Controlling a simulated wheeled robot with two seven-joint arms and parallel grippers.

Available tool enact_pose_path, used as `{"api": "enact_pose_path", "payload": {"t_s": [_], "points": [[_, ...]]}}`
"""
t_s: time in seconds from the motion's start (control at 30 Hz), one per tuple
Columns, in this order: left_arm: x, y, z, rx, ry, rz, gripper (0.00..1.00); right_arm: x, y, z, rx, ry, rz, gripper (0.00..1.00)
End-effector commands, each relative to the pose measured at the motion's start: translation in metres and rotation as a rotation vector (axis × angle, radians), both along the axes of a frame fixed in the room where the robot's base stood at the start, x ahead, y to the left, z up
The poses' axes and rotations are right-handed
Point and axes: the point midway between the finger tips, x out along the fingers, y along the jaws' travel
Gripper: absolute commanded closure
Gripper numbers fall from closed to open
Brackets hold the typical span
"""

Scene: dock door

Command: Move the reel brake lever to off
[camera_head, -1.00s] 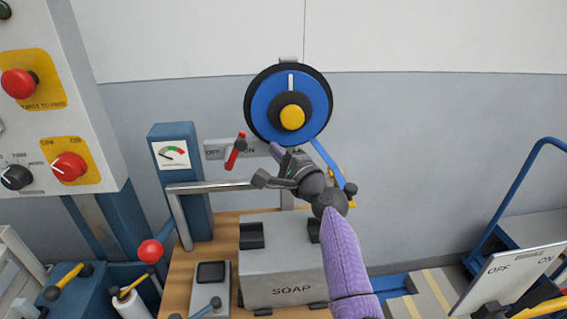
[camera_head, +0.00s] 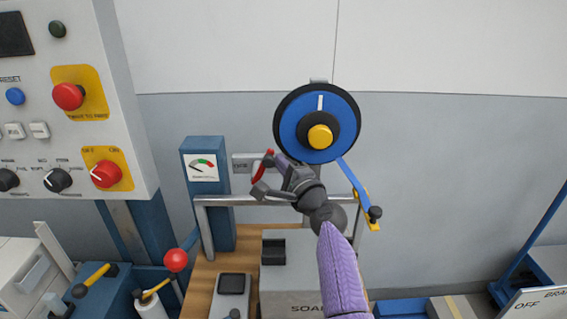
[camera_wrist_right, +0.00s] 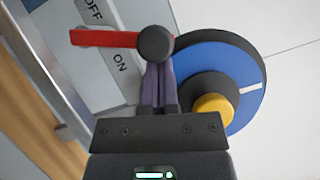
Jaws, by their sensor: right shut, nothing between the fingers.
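The red lever (camera_head: 262,168) is mounted on the grey wall plate (camera_head: 239,165) beside the reel, slanting down to the left in the head view. In the right wrist view the red lever (camera_wrist_right: 103,38) has a dark round knob, and the plate (camera_wrist_right: 127,82) behind reads OFF and ON. My right gripper (camera_head: 281,161) is shut and empty. Its fingertips (camera_wrist_right: 158,65) are at the dark knob; I cannot tell whether they touch it. The gripper hides part of the plate in the head view. My left gripper is out of view.
The blue reel (camera_head: 293,127) with a yellow hub is just right of the gripper. A metal rail (camera_head: 222,201) and the blue gauge post (camera_head: 190,152) are close to the left. A SOAP box (camera_head: 290,285) stands below. A control panel (camera_head: 85,130) fills the upper left.

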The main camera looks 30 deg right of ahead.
Motion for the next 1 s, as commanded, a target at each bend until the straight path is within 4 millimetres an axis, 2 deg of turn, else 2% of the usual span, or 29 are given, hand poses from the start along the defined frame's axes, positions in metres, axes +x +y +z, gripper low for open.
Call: {"api": "enact_pose_path", "payload": {"t_s": [0.1,0.57,0.77,1.0], "points": [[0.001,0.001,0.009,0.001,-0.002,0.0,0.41,0.001,0.002,0.005,-0.028,0.013,0.001,1.0],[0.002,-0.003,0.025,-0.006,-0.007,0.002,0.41,0.004,0.008,0.01,-0.103,0.049,0.002,1.0],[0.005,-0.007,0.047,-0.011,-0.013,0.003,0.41,0.007,0.014,0.019,-0.192,0.093,0.002,1.0],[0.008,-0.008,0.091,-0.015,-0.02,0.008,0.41,0.014,0.03,0.031,-0.379,0.182,0.002,1.0]]}}
